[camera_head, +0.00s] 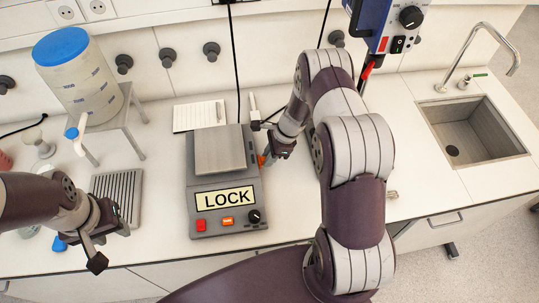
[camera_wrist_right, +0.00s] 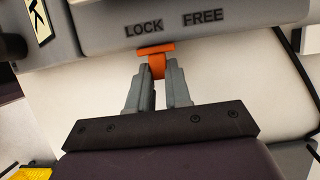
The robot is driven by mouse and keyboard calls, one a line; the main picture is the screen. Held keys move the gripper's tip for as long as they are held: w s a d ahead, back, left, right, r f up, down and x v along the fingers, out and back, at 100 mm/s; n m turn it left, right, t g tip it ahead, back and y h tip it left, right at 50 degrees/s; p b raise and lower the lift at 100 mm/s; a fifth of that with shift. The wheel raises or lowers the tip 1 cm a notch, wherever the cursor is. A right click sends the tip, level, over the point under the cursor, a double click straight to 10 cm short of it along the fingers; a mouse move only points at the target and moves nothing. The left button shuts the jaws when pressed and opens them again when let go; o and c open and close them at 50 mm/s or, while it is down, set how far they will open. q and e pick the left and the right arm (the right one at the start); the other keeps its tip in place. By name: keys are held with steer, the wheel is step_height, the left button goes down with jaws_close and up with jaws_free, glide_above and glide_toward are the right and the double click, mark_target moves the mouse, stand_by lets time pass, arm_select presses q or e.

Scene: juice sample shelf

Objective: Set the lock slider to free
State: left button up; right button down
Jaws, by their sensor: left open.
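The grey device (camera_head: 226,180) stands on the counter, and its display (camera_head: 226,198) reads LOCK. Its orange lock slider (camera_wrist_right: 155,50) shows in the right wrist view, under the printed words LOCK and FREE and nearer LOCK. In the head view a bit of the slider (camera_head: 261,160) shows at the device's right side. My right gripper (camera_wrist_right: 158,68) has its fingertips close on both sides of the slider's stem, apparently touching it. The right gripper (camera_head: 268,154) is beside the device in the head view. My left gripper (camera_head: 112,245) is open and empty at the counter's front left.
A ribbed grey tray (camera_head: 118,190) lies between my left gripper and the device. A blue-capped jug (camera_head: 82,75) stands on a stand at the back left. A notepad (camera_head: 199,116) lies behind the device. A sink (camera_head: 470,130) is at the right.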

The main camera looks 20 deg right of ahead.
steer(key=w, duration=0.2)
steer(key=w+d+b, duration=0.1)
steer(key=w, duration=0.1)
steer(key=shift+w+d+r, duration=0.1)
steer(key=shift+w+r, duration=0.1)
steer(key=c, duration=1)
jaws_free()
steer(key=shift+c, duration=0.2)
steer(key=shift+f, duration=0.1)
steer(key=b+v, duration=0.3)
steer(key=v, duration=0.9)
steer(key=shift+d+r+b, duration=0.2)
steer(key=shift+r+b, duration=0.05)
steer(key=shift+b, duration=0.1)
steer(key=shift+s, duration=0.1)
